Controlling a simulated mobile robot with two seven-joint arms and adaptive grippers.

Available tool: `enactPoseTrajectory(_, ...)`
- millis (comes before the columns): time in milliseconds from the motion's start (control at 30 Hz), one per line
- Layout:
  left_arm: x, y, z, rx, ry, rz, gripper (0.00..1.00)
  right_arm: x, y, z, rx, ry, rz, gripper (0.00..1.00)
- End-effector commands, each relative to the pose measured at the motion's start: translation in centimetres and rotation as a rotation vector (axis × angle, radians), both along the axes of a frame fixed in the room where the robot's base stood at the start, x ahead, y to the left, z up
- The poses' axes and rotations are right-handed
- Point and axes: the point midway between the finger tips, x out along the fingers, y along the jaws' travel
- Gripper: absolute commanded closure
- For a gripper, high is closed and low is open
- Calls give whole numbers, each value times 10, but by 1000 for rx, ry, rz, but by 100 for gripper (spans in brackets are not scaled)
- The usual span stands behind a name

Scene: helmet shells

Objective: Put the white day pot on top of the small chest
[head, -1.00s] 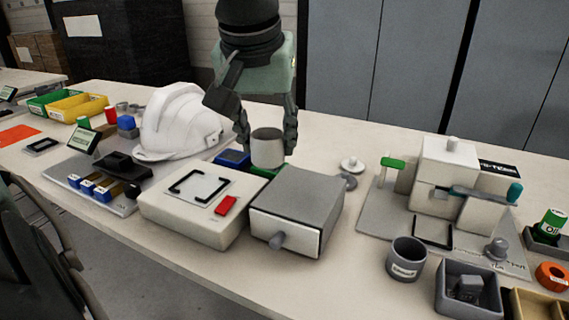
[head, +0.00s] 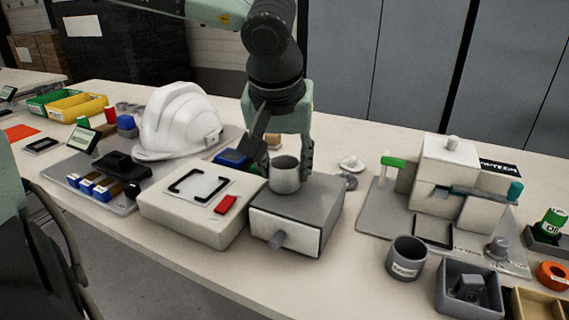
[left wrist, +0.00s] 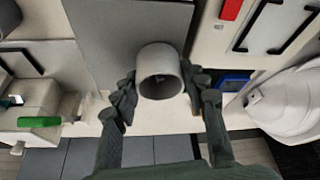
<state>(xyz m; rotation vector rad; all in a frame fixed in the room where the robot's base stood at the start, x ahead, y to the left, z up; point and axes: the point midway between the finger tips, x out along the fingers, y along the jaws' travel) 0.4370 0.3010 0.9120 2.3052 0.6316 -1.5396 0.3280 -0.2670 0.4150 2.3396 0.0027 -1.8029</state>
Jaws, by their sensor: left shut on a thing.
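The white day pot (head: 286,181) is a small pale open-topped cup. My left gripper (head: 285,168) is shut on it, one finger on each side. The small chest (head: 312,208) is a grey box with a white drawer front and a grey knob. The pot is upright over the back part of the chest's top; I cannot tell whether it touches. In the left wrist view the pot (left wrist: 157,58) sits between the fingers (left wrist: 158,88), with the chest's grey top (left wrist: 118,35) behind it. My right gripper is not in view.
A white box (head: 185,215) with a red button stands directly left of the chest. A white helmet (head: 180,122) is behind it. A grey cup (head: 406,260) and a white fixture (head: 445,175) stand to the right. Bare table lies between chest and cup.

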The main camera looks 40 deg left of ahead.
Motion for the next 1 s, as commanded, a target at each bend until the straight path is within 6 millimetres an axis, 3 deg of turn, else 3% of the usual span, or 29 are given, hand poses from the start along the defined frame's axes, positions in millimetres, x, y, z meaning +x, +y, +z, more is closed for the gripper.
enactPoseTrajectory(167,0,0,-3,0,0,0,77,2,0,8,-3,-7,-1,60)
enactPoseTrajectory(200,0,0,-2,1,0,0,54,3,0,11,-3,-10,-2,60)
enactPoseTrajectory(333,0,0,-2,1,0,0,37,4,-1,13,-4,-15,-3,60)
enactPoseTrajectory(700,0,0,1,1,0,0,36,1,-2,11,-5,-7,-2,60)
enactPoseTrajectory(767,0,0,4,1,0,0,36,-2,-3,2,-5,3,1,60)
enactPoseTrajectory(800,-1,-1,9,1,-3,0,36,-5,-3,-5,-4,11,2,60)
enactPoseTrajectory(1000,-14,-9,49,2,-7,0,36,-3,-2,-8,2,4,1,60)
